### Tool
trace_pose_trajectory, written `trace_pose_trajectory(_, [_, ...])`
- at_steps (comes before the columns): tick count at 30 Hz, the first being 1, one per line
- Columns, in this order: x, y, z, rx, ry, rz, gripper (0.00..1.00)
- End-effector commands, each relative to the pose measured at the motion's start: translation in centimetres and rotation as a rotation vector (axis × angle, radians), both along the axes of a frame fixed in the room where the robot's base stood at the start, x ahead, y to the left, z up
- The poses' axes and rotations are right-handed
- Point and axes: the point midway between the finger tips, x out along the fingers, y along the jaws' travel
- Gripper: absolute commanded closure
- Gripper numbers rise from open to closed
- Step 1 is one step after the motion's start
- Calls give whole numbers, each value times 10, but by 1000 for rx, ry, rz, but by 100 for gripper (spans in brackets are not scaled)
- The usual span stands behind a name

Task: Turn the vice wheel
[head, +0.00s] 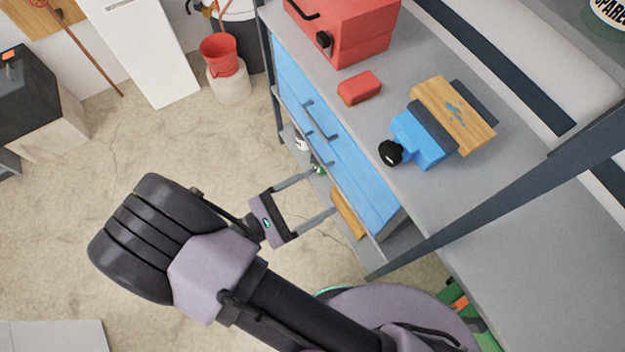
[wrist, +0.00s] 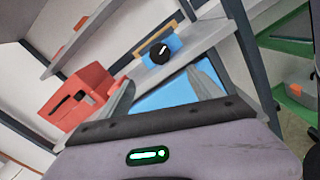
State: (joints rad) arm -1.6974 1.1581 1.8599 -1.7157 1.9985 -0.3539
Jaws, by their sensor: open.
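The blue vice (head: 420,140) stands on the grey workbench top, with a wooden block (head: 455,112) at its far jaw. Its black wheel (head: 390,152) faces the bench's front edge. In the wrist view the black wheel (wrist: 159,53) shows face-on with a pale mark, and the blue vice body (wrist: 172,43) is partly hidden behind it. My gripper (head: 318,193) is open and empty. It is in front of the blue drawers, apart from the wheel and to its left in the head view. In the wrist view its fingers (wrist: 165,90) spread below the wheel.
The grey workbench (head: 395,75) has blue drawers (head: 325,140) with handles at its front. A red toolbox (head: 345,25) and a small red box (head: 359,88) stand on it. A dark slanted post (head: 500,195) rises right of the vice.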

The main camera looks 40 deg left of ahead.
Motion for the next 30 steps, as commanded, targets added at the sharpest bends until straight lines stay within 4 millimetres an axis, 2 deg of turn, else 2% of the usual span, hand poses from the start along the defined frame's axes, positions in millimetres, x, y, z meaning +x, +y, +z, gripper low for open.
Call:
trace_pose_trajectory(8, [-2,1,0,0,0,0,25])
trace_pose_trajectory(10, [-2,1,6,-25,9,0,25])
trace_pose_trajectory(13, [1,1,22,-150,59,0,25])
trace_pose_trajectory(15, [3,0,25,-247,100,0,25])
trace_pose_trajectory(20, [7,-4,17,-376,155,0,25])
trace_pose_trajectory(23, [18,-9,10,-389,160,-3,25])
trace_pose_trajectory(26, [41,-19,8,-388,161,-4,25])
trace_pose_trajectory(30, [81,-36,8,-387,161,-6,25])
